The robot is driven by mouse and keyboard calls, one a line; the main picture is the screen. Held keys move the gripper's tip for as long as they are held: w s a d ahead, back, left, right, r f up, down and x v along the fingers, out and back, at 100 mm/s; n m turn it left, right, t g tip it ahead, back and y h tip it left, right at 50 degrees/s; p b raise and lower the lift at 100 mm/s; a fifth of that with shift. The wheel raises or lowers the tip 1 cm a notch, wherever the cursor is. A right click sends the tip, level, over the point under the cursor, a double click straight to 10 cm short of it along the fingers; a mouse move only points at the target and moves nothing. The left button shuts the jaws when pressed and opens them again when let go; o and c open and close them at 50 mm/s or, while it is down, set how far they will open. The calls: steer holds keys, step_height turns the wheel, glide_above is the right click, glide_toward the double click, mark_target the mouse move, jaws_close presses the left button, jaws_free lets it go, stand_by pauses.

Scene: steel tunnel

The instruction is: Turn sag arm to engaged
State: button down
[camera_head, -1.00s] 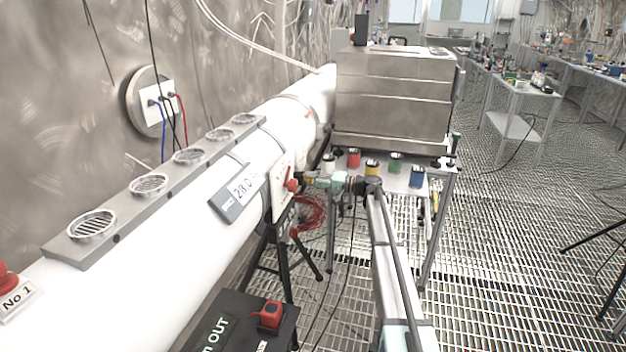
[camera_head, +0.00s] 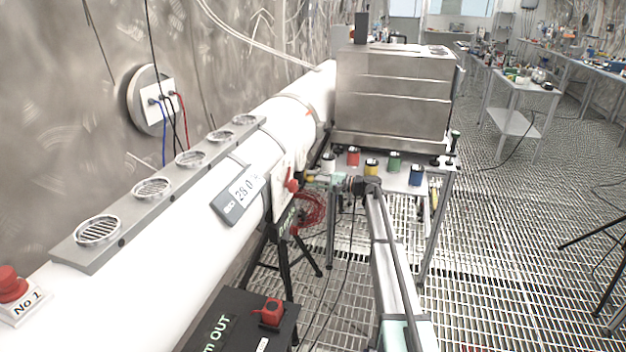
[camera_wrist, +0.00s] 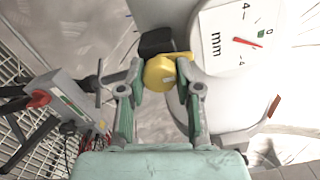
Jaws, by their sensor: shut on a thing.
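In the wrist view, a round yellow piece (camera_wrist: 160,74) sits between my fingertips, with a black block (camera_wrist: 156,41) behind it. I take it to be part of the sag arm, but no label confirms this. My gripper (camera_wrist: 160,79) is shut on the yellow piece. A white dial (camera_wrist: 242,37) marked mm, with a red needle and a small green mark, is just right of it. In the head view, my gripper (camera_head: 311,179) is small, beside the white pipe (camera_head: 180,262) and right of a red knob (camera_head: 292,185); the yellow piece is hard to make out there.
A steel cabinet (camera_head: 392,100) stands on a bench behind my arm, with several coloured cups in front. A grey box with a red knob (camera_wrist: 38,98) is left in the wrist view. A black box with a red switch (camera_head: 270,312) stands low beside the pipe.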

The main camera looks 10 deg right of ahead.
steer(key=c, duration=0.8)
jaws_free()
steer(key=shift+a, duration=0.1)
steer(key=v, duration=1.2)
steer(key=shift+r, duration=0.1)
